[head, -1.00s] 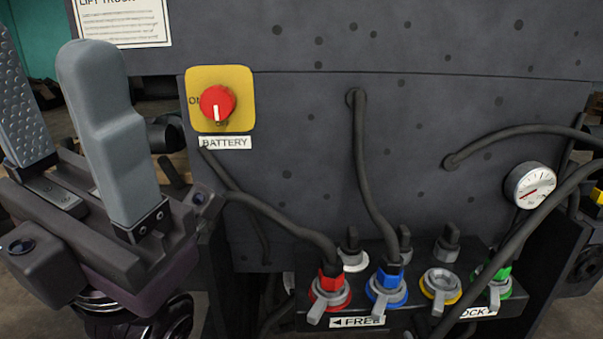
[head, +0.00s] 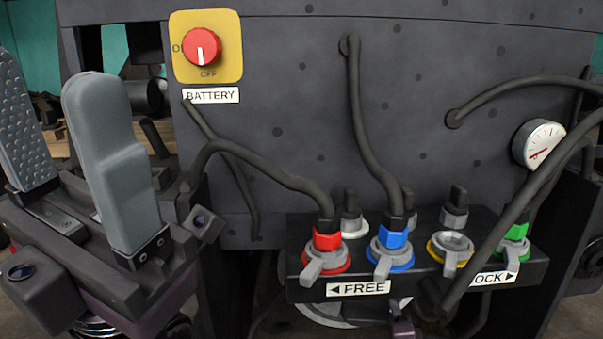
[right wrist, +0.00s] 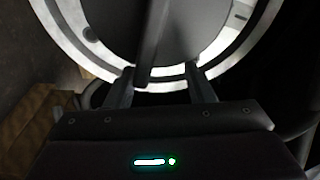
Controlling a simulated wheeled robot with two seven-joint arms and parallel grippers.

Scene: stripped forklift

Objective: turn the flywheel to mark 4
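The flywheel shows in the head view as a pale grey rim (head: 322,312), mostly hidden below the valve block. In the right wrist view its pale ring (right wrist: 259,40) fills the upper part; I cannot read any mark number. My right gripper (right wrist: 161,68) has its two dark fingertips apart at the ring's near edge. A dark bar (right wrist: 152,40) runs between them, with gaps visible on both sides. In the head view only a small part of what seems to be my right gripper (head: 402,327) shows below the block. My left gripper (head: 58,85) is open and empty at the left.
The block carries coloured valves with levers, including a red (head: 326,258) and a blue one (head: 390,255), and FREE (head: 358,289) and LOCK (head: 492,278) labels. Hoses (head: 520,200) hang in front. A red battery knob (head: 202,47) and a gauge (head: 538,143) sit on the panel.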

